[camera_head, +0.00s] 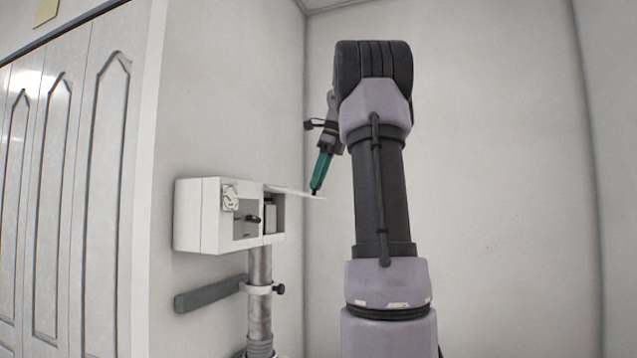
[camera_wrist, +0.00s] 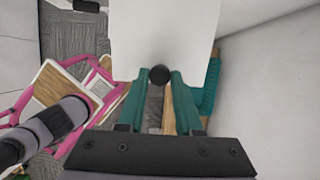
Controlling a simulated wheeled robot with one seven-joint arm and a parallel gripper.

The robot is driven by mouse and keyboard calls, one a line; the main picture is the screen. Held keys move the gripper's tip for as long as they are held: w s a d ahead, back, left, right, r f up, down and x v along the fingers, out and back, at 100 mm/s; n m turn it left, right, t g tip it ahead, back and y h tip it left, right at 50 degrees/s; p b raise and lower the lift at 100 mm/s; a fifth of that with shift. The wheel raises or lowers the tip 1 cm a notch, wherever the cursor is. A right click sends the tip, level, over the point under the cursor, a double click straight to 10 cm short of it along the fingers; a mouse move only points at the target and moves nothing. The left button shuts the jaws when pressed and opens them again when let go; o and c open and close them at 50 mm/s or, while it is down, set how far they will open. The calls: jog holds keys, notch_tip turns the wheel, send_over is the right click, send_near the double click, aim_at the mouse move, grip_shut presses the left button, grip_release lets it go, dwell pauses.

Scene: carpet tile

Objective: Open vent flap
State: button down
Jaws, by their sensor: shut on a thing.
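The white vent box (camera_head: 208,215) is on the wall side in the head view, above a metal pipe. Its flap (camera_head: 293,192) stands out from the top of the box, about level, and the compartment (camera_head: 272,215) below it is open to view. In the wrist view the flap (camera_wrist: 165,35) is a plain white plate with a round black knob (camera_wrist: 160,75) at its near edge. My gripper (camera_head: 316,189) is at the outer edge of the flap. In the wrist view its teal fingers (camera_wrist: 160,80) are shut on the knob, one on each side.
A panelled white cabinet (camera_head: 75,180) stands at the left. A grey bar (camera_head: 210,294) and the pipe (camera_head: 259,300) are below the box. The wrist view shows a pink-framed piece of furniture (camera_wrist: 35,105) below left and a teal and wooden item (camera_wrist: 210,88) at right.

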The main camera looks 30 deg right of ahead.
jog(key=shift+w+a, duration=0.1)
jog(key=shift+a, duration=0.05)
jog(key=c, duration=0.6)
grip_release()
jog(key=shift+w, duration=0.15)
jog(key=shift+r, duration=0.15)
jog(key=v, duration=1)
jog(key=shift+r, duration=0.25)
jog(key=shift+s, duration=0.2)
